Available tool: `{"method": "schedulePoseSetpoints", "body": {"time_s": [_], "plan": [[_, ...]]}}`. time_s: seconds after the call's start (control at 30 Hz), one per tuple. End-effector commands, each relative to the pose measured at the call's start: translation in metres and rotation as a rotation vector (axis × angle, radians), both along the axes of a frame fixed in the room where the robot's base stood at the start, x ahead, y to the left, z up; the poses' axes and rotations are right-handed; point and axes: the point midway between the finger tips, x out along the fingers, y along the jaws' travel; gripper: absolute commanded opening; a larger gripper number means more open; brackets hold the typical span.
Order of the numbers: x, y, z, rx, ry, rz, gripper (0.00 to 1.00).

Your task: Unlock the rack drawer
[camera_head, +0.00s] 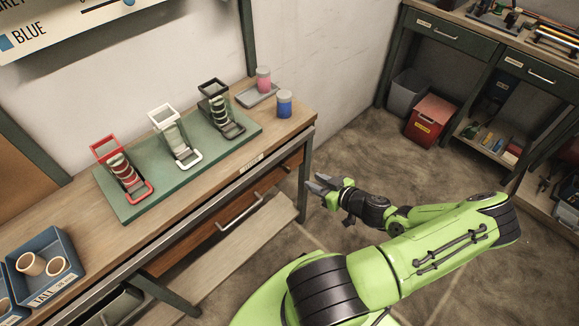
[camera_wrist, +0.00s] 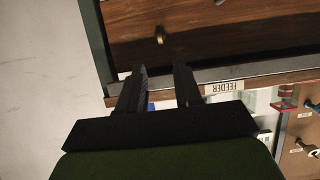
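The wooden drawer front (camera_head: 200,246) sits under the bench top in the head view, with a long pale handle (camera_head: 238,212). In the wrist view the drawer front (camera_wrist: 215,35) fills the upper part, with a small brass lock piece (camera_wrist: 160,35) on it. I cannot tell which way the lock is turned. My gripper (camera_head: 320,186) is just off the bench's right end in the head view. In the wrist view my gripper (camera_wrist: 159,68) has its two dark fingers apart with nothing between them. The brass piece lies beyond the fingertips, not touched.
The bench edge bears a FEEDER label (camera_wrist: 225,88). On the bench top, a green board (camera_head: 200,165) carries red, white and black holders. A blue jar (camera_head: 284,104) and a blue bin (camera_head: 45,262) stand nearby.

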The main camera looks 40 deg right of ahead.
Motion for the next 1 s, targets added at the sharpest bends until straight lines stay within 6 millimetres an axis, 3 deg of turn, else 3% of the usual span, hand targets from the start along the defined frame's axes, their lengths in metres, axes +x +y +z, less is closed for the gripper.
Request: {"method": "schedulePoseSetpoints", "body": {"time_s": [0.3,0.5,0.83,1.0], "plan": [[0.076,0.004,-0.033,0.002,-0.001,0.005,0.34],[0.108,0.004,-0.046,0.002,0.000,0.004,0.34],[0.114,0.003,-0.047,0.000,0.002,0.001,0.34],[0.114,0.003,-0.047,0.001,0.002,0.002,0.10]]}}
